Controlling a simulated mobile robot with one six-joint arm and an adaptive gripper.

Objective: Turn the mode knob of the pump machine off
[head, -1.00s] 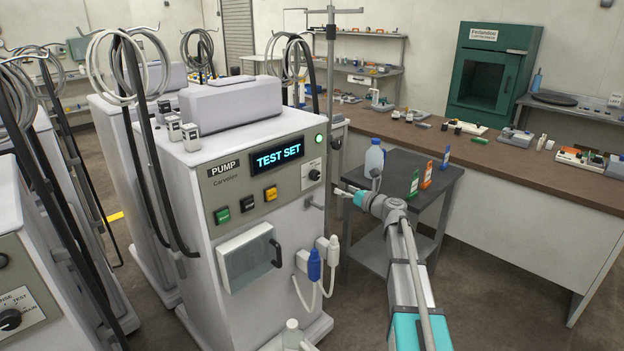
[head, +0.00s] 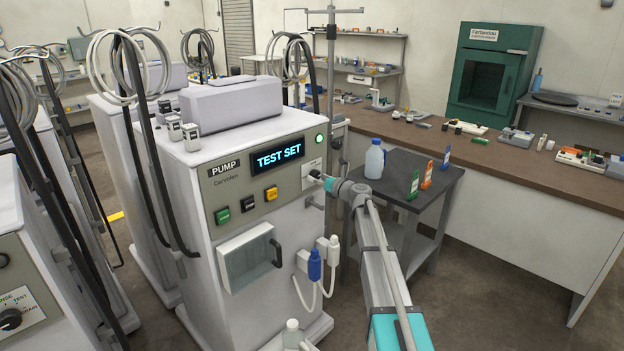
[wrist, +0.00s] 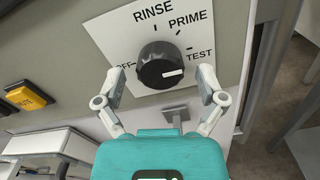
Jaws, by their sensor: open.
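The pump machine (head: 225,240) stands in the middle of the head view, its display reading "TEST SET". Its black mode knob (wrist: 160,66) shows in the wrist view on a white dial plate (wrist: 120,30) marked OFF, RINSE, PRIME and TEST. The knob's white line is on its right side, toward TEST; OFF is on the left. My gripper (wrist: 160,88) is open, with one finger at the knob's lower left and one at its right, apart from it as far as I can tell. In the head view my gripper (head: 322,178) is at the dial plate and hides the knob.
A yellow button (wrist: 30,96) is left of the dial. A metal bracket (wrist: 174,112) sticks out below the knob.

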